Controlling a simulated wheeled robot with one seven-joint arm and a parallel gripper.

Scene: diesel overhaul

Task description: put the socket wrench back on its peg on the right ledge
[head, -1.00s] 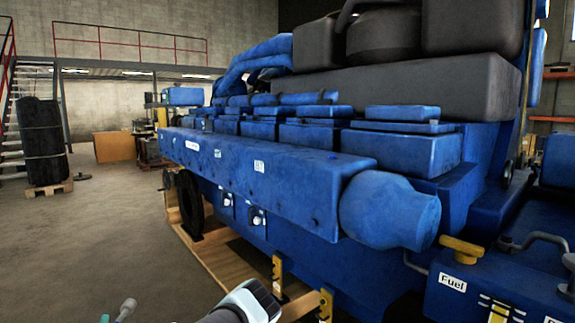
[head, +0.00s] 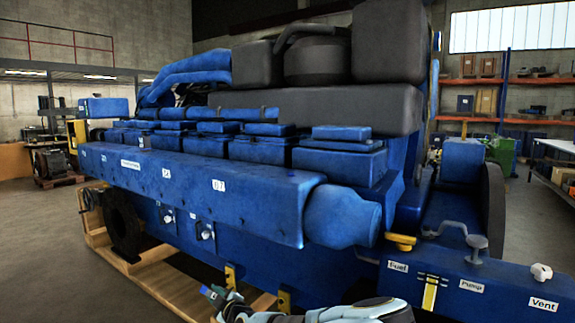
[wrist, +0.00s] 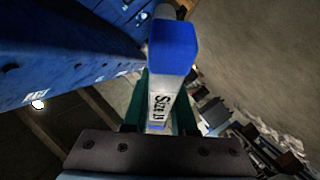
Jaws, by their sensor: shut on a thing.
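The socket wrench (wrist: 172,58), with a blue block and a white shaft lettered "Size" and a number I cannot read surely, is held in the wrist view. My gripper (wrist: 162,100) has its teal fingers shut on either side of the white shaft, and the blue part points away from it. In the head view my gripper (head: 212,293) is low at the bottom edge, in front of the engine's lower side. The wrench is too small there to tell from the fingers. I cannot make out the peg or the right ledge for certain.
The large blue engine (head: 240,205) fills the middle, on a wooden pallet (head: 150,275). At right a blue tank (head: 450,290) bears Fuel, Pump and Vent labels, with a yellow handle (head: 400,241). Shelves (head: 500,100) stand behind. The floor at left (head: 40,250) is open.

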